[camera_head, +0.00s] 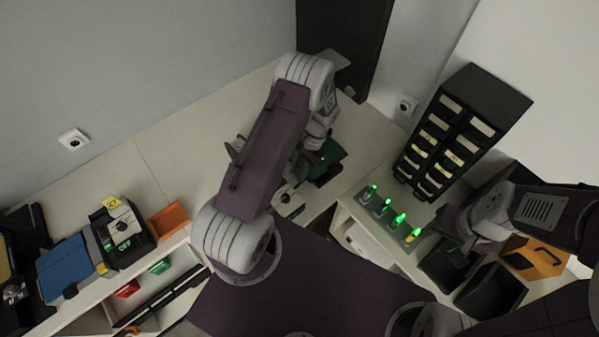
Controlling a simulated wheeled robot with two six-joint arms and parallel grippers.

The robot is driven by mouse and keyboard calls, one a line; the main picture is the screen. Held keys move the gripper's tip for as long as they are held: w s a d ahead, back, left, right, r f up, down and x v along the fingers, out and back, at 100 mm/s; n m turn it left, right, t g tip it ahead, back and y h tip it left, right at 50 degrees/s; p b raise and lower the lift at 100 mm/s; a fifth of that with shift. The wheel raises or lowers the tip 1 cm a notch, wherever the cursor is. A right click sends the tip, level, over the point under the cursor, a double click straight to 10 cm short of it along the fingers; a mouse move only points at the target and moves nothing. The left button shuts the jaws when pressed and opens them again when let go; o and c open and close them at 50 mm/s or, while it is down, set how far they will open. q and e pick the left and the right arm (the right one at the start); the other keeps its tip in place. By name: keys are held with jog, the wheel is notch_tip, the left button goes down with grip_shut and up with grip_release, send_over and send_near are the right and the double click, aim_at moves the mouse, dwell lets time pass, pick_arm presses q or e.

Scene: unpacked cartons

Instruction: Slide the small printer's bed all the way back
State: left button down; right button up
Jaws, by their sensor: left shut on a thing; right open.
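The small printer (325,176) is a dark machine on the counter, mostly hidden behind my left arm. A green plate (331,157), which looks like its bed, shows at its right side. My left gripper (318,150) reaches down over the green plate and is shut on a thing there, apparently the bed. The fingertips and the exact grip are hidden by the arm. How far back the bed sits cannot be told. My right gripper (455,234) is open and empty at the right, above the lower counter beside the green-lit units.
Several green-lit units (382,207) stand in a row on the right counter, before a black drawer cabinet (451,140). Black bins (490,292) and an orange case (535,257) lie at the right. A switch box (122,236) and orange tray (168,221) stand left. A dark panel (345,45) rises behind.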

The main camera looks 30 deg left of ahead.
pick_arm(q)
jog(key=a, duration=0.1)
jog(key=w+a, duration=0.1)
jog(key=a, duration=0.1)
jog(key=shift+w+a+r+b, duration=0.1)
jog(key=shift+w+a+b, duration=0.15)
jog(key=shift+b, duration=0.15)
jog(key=c, duration=1.1)
grip_release()
jog(key=shift+d, duration=0.1)
jog(key=shift+s+d, duration=0.1)
jog(key=shift+r, duration=0.15)
jog(key=b+v, duration=0.3)
jog(key=v, duration=0.5)
jog(key=shift+r, duration=0.35)
